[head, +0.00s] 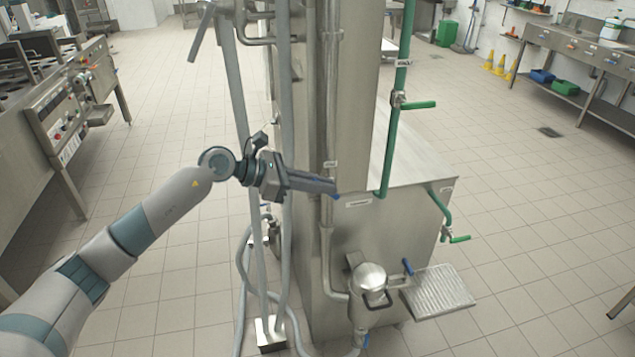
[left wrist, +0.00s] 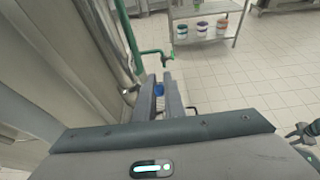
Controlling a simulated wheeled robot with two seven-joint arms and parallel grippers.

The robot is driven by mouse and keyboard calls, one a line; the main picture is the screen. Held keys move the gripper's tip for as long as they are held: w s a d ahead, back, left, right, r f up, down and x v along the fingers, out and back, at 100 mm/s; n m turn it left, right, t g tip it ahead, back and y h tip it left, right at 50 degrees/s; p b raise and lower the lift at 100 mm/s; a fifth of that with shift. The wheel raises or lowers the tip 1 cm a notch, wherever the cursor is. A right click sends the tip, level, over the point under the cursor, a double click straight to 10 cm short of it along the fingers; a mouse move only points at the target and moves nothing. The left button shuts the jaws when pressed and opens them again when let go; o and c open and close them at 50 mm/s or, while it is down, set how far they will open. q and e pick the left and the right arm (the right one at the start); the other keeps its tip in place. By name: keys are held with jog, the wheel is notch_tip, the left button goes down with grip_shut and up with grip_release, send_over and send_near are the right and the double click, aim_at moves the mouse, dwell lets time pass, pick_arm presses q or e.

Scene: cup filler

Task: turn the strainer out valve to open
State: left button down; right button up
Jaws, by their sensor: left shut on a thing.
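My left gripper (head: 336,190) reaches in from the left to the thin steel pipe (head: 327,215) on the cabinet's front. It is shut on a blue valve handle, which shows between the fingers in the left wrist view (left wrist: 159,90). In the head view only a bit of blue shows at the fingertips, and the valve body is hidden. The pipe runs down to the steel strainer pot (head: 370,280). Another blue handle (head: 408,266) stands right of the pot, and a small blue one (head: 365,341) is below it. I cannot read the valve labels.
The steel cabinet (head: 385,245) stands right of my left gripper. Green pipes have green valve handles (head: 418,105) (head: 460,239). Grey hoses (head: 242,260) hang at the left. A drip tray (head: 437,290) juts out at lower right. Tiled floor is free on both sides.

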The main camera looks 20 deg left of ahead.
pick_arm(q)
jog(key=shift+w+d+r+g+y+p, duration=0.15)
jog(key=shift+r+g+y+p, duration=0.1)
jog(key=shift+r+y+p, duration=0.2)
jog(key=shift+w+d+r+g+y+p, duration=0.15)
jog(key=shift+r+g+y+p, duration=0.15)
jog(key=shift+p, duration=0.2)
jog(key=shift+w+d+f+g+y+p, duration=0.1)
jog(key=shift+d+g+y+p, duration=0.25)
jog(key=shift+y+p, duration=0.35)
jog(key=shift+w+d+g+y, duration=0.2)
jog(key=shift+g+y, duration=0.2)
jog(key=shift+y, duration=0.35)
jog(key=shift+w+d+f+g+y, duration=0.1)
jog(key=shift+d+g+y, duration=0.25)
jog(key=shift+g+y, duration=0.45)
jog(key=shift+y, duration=0.3)
jog(key=c, duration=1.8)
grip_release()
jog(key=shift+c, duration=0.2)
